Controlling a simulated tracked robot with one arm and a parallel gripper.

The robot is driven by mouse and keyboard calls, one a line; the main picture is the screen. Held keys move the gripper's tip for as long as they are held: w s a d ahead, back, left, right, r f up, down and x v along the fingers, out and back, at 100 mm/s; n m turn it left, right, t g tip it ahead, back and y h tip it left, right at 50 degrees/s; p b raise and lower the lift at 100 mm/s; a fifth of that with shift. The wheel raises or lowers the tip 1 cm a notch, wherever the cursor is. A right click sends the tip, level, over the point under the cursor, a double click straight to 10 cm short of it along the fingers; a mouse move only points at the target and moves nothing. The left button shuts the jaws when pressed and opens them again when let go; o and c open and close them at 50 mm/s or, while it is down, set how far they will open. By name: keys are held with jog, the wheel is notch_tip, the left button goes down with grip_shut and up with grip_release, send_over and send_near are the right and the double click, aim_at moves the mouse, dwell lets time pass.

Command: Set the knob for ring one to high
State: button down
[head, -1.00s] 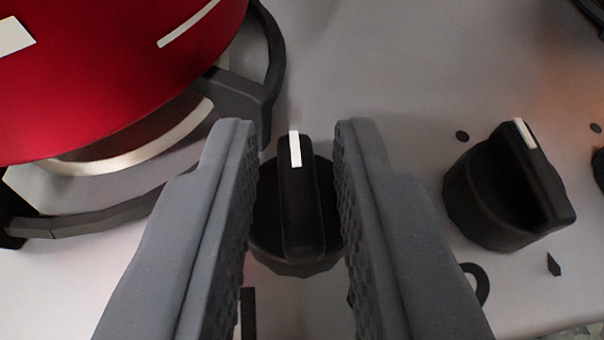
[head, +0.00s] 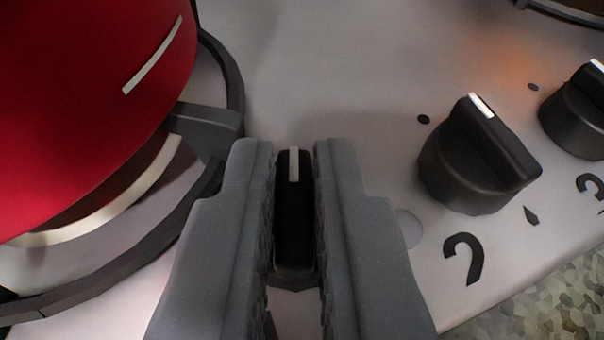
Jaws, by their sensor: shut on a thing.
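The black knob (head: 293,225) between my fingers has a raised grip bar with a white line at its far end, pointing up in the picture. My gripper (head: 294,165) is shut on this bar, one grey finger on each side. The fingers hide most of the knob's round base and the panel marks around it. The number under this knob is hidden. It is the leftmost knob in view, left of the knob marked 2 (head: 478,160).
A red pot (head: 80,100) stands on a black pan support (head: 225,80) close to the left of my gripper. A third knob (head: 578,115), marked 3, is at the right edge. A speckled surface (head: 540,300) lies beyond the panel edge at lower right.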

aim_at(296, 286)
jog(key=shift+s+f+g, duration=0.15)
jog(key=shift+s+f, duration=0.1)
jog(key=shift+f, duration=0.45)
jog(key=shift+s+f+g, duration=0.15)
jog(key=shift+s+f, duration=0.05)
jog(key=shift+f, duration=0.5)
jog(key=c, duration=1.4)
grip_release()
jog(key=shift+s, duration=0.15)
jog(key=shift+c, duration=0.2)
jog(key=shift+o, duration=0.9)
jog(key=shift+s+r+h, duration=0.15)
jog(key=shift+s+h, duration=0.25)
jog(key=o, duration=0.3)
jog(key=r+p+v, duration=0.2)
jog(key=v, duration=0.9)
jog(key=shift+p, duration=0.3)
jog(key=shift+v, duration=0.75)
jog(key=shift+r, duration=0.1)
